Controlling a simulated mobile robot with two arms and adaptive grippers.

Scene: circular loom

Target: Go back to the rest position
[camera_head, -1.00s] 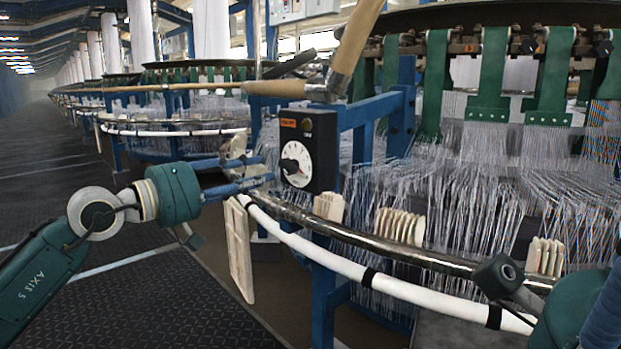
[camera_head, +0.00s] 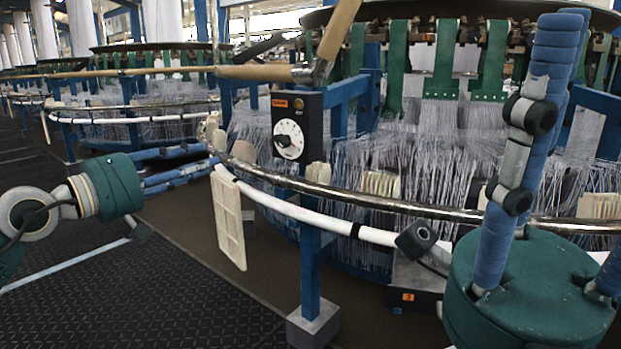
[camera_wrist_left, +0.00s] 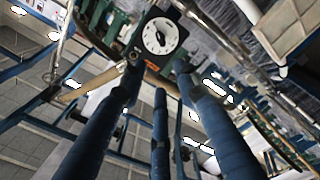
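My left gripper (camera_head: 213,157) comes in from the left with its blue fingers reaching right, short of the black dial box (camera_head: 297,126). The left wrist view shows its blue fingers (camera_wrist_left: 160,75) spread apart with nothing between them, and the dial box (camera_wrist_left: 160,36) beyond their tips. My right gripper is large in the lower right of the head view, with a green body (camera_head: 530,290) and blue fingers standing up. Its other fingers are partly cut off by the picture edge, so its opening is unclear. I see nothing held in it.
A pale flat panel (camera_head: 228,220) hangs from the tube. A blue post (camera_head: 310,270) stands below. The dark floor (camera_head: 150,290) at lower left is clear.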

